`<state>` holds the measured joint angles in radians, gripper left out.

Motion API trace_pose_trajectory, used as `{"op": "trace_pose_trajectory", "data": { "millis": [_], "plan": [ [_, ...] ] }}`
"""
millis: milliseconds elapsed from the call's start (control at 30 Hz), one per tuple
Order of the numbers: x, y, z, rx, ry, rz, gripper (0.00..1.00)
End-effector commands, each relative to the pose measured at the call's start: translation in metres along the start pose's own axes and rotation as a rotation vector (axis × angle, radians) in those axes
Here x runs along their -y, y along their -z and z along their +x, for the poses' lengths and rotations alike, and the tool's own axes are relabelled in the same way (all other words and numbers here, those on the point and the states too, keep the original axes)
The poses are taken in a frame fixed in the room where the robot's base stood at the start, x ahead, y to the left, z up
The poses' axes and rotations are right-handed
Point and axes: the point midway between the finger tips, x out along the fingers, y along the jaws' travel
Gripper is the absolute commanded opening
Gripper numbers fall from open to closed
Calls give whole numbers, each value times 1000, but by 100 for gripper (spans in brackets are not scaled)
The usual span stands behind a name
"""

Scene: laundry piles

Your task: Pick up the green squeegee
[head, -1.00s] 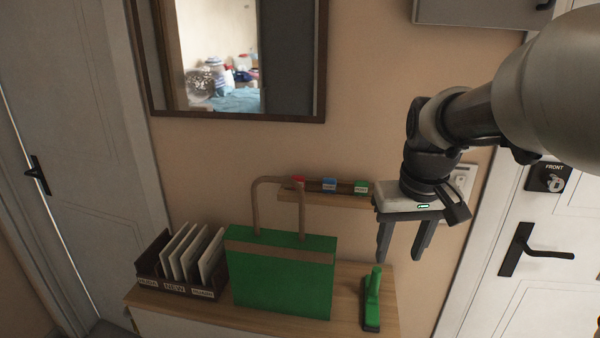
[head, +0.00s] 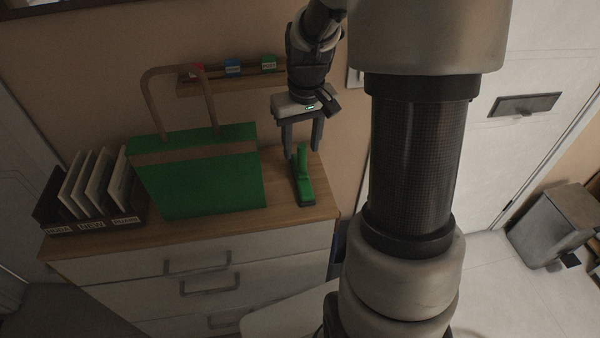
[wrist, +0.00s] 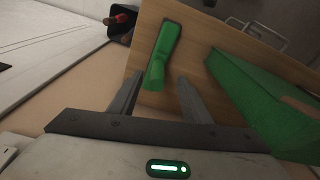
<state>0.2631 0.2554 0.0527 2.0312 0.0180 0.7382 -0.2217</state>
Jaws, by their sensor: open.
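A green bag (head: 200,178) with a tan handle stands left of the squeegee. A dark file holder (head: 95,222) is further left on the wooden cabinet top (head: 240,222). A small wall shelf (head: 215,86) hangs behind. A grey bin (head: 560,225) stands at the right.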

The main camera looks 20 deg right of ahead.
Motion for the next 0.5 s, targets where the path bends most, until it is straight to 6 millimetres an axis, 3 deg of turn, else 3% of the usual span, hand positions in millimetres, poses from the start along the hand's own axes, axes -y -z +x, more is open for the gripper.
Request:
{"op": "trace_pose_trajectory", "data": {
  "millis": [267, 500],
  "plan": [
    [-1, 0, 22, 1, 0, 0, 44],
    [-4, 2, 58, 3, 0, -1, 44]
  ]
}}
